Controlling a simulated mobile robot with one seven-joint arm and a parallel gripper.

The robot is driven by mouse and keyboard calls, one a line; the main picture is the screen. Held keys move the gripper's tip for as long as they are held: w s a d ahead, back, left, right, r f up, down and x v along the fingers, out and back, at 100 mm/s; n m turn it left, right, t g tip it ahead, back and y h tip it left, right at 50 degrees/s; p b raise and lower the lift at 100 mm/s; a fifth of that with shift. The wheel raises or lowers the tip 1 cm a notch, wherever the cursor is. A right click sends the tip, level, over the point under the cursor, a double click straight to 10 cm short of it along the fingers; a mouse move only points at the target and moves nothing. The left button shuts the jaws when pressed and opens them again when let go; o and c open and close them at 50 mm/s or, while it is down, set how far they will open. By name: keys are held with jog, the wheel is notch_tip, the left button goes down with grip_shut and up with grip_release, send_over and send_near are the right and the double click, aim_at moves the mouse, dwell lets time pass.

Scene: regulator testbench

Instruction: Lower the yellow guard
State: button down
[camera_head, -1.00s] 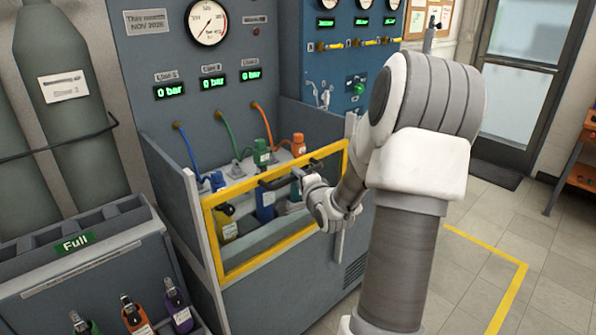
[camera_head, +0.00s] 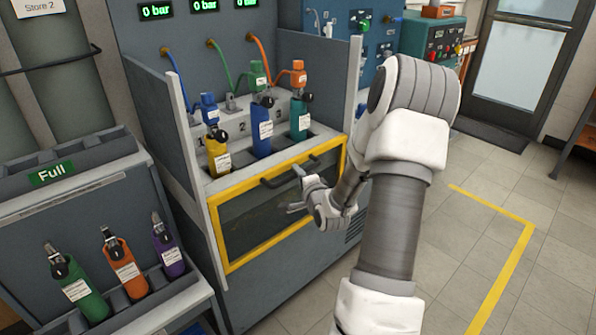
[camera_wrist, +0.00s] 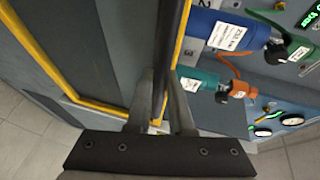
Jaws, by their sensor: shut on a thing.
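The yellow guard (camera_head: 217,235) is a yellow-edged frame with a see-through pane on the front of the grey testbench (camera_head: 180,135). Its top edge is now below the tops of the cylinders in the bay. A dark bar handle (camera_head: 275,181) runs along its upper part. My gripper (camera_head: 298,190) is at the right part of this handle. In the wrist view, my gripper's two fingers (camera_wrist: 162,105) are on either side of the dark handle bar (camera_wrist: 168,45), closed on it. The guard's yellow edge (camera_wrist: 25,45) also shows there.
Yellow (camera_head: 217,155), blue (camera_head: 261,130) and teal (camera_head: 299,117) cylinders stand in the bay behind the guard, with hoses above. A rack (camera_head: 75,210) with several small cylinders is at left. Floor at right is clear, with a yellow line (camera_head: 505,265).

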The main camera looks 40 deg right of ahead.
jog(key=shift+f, duration=0.2)
jog(key=c, duration=0.8)
grip_release()
jog(key=p+v, duration=1.2)
jog(key=v, duration=0.5)
jog(key=shift+s+p, duration=0.15)
jog(key=shift+p, duration=0.2)
jog(key=shift+a, duration=0.15)
